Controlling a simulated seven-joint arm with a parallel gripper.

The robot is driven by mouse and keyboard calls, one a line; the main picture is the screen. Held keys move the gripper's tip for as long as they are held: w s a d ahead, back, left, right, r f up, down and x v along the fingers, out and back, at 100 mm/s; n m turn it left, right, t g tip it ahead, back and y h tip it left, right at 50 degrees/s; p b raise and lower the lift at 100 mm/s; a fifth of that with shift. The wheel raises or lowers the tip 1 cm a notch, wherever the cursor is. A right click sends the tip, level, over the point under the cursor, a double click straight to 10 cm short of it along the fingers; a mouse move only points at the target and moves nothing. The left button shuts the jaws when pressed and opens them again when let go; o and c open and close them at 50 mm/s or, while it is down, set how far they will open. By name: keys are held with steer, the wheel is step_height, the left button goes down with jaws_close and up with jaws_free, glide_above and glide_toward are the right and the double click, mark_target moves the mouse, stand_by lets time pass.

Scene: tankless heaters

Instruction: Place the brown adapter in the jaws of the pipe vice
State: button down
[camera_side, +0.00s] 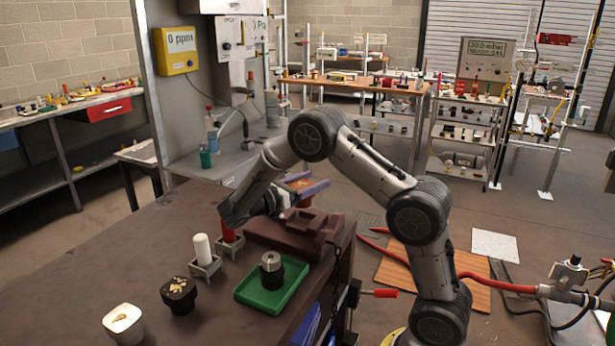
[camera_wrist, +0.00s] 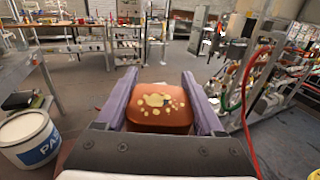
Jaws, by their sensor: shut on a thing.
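My gripper (camera_side: 303,184) has purple fingers and is above the table's right part in the side view. It is shut on a brown piece, which I take as the brown adapter (camera_wrist: 160,118); in the wrist view it sits between both fingers, with pale spots on its face. In the side view the adapter (camera_side: 299,185) is partly hidden by the fingers. The dark red-brown blocky pipe vice (camera_side: 293,233) stands at the table's right edge, just below my gripper. The held adapter appears above it, apart from its jaws; the exact gap is hard to tell.
A green tray (camera_side: 250,298) holds a dark cylinder with a metal top (camera_side: 271,268). White (camera_side: 202,248) and red (camera_side: 227,231) cylinders stand in grey holders nearby. A black cup (camera_side: 179,293) and a white cup (camera_side: 123,322) are at the front left. A red-tipped handle (camera_side: 385,293) juts out past the table edge.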

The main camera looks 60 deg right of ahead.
mark_target(311, 199)
steer(key=shift+f, duration=2.5)
steer(key=shift+f, duration=0.3)
steer(key=shift+f, duration=0.15)
